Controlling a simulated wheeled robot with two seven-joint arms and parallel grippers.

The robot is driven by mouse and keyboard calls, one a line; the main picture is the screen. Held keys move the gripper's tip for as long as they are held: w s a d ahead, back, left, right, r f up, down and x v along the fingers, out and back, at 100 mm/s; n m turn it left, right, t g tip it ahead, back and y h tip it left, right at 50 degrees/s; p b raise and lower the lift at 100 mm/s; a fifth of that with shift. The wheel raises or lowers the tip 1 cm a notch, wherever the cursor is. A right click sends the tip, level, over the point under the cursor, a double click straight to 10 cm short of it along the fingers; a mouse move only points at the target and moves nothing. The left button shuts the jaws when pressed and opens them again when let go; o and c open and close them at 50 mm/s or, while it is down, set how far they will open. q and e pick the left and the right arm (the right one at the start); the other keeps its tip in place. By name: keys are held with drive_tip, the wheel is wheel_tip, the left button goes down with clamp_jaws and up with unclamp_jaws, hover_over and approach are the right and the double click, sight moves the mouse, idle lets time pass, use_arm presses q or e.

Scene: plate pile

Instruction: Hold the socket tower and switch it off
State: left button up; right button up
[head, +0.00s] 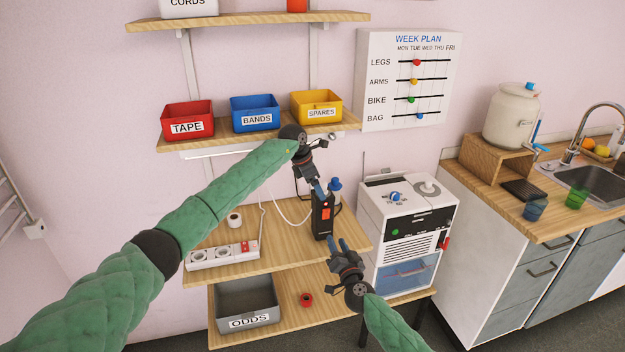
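The socket tower (322,222) is a black upright block with a red switch (326,213) on its front face. It stands on the middle wooden shelf near its right end. My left gripper (319,188) reaches down to the tower's top, its blue fingertips at or just in front of the upper edge. I cannot tell whether they grip it. My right gripper (338,241) is below and right of the tower, in front of the shelf edge. Its two blue fingers point up with a gap between them, empty and apart from the switch.
A white power strip (222,254) and a tape roll (234,220) lie left on the middle shelf (280,258). A white cable runs behind the tower. A white machine (408,215) with knobs stands close on the right. A grey ODDS bin (246,306) is below.

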sight(322, 214)
use_arm(q)
drive_tip(key=shift+x, duration=2.2)
